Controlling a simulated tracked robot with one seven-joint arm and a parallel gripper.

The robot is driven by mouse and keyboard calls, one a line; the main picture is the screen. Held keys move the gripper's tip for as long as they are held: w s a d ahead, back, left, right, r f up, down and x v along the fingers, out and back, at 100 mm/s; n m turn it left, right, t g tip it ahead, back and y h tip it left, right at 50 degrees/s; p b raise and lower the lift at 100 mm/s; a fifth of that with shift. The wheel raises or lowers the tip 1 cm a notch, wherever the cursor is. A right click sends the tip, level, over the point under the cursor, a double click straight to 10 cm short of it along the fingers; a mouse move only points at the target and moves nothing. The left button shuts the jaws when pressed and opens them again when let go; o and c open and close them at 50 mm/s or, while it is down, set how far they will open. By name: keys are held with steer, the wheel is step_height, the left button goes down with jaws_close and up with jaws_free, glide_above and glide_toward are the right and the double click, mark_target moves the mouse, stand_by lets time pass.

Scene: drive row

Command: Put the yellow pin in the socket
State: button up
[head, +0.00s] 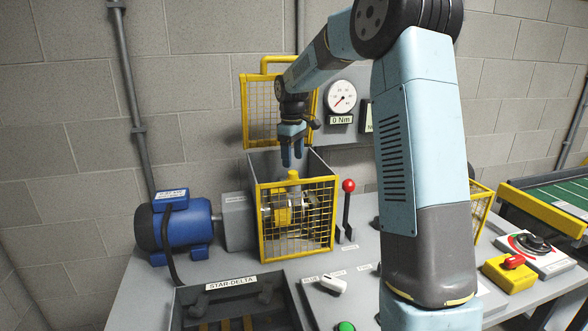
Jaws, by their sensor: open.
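A yellow upright piece (293,175), which looks like the yellow pin, stands at the shaft coupling inside the guard box. Whether it sits in a socket or only rests there I cannot tell. The socket itself is not clearly visible; the mesh and yellow parts (282,212) around the shaft hide it. My gripper (292,158) points down just above the yellow piece, at the open top of the box. Its two blue fingers are apart with nothing visible between them.
The yellow mesh guard box (262,240) surrounds the coupling, its mesh lid (262,112) raised behind. A red-knobbed lever (347,200) stands close on the right. A blue motor (180,228) is at left. An open STAR-DELTA box (232,285) lies in front.

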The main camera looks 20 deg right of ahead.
mark_target(293, 172)
steer(key=s+a+r+m+t, duration=0.1)
steer(key=s+r+m, duration=0.1)
steer(key=s+r, duration=0.9)
steer(key=s+f+m+t, duration=0.2)
steer(key=s+m, duration=0.1)
steer(key=s, duration=1.2)
steer(key=s+d+f+m+t, duration=0.1)
steer(key=s+m, duration=0.3)
steer(key=s, duration=1)
steer(key=shift+s+d+f+t, duration=0.3)
steer(key=shift+s+f+t, duration=0.05)
steer(key=shift+t, duration=0.35)
steer(key=shift+c, duration=0.5)
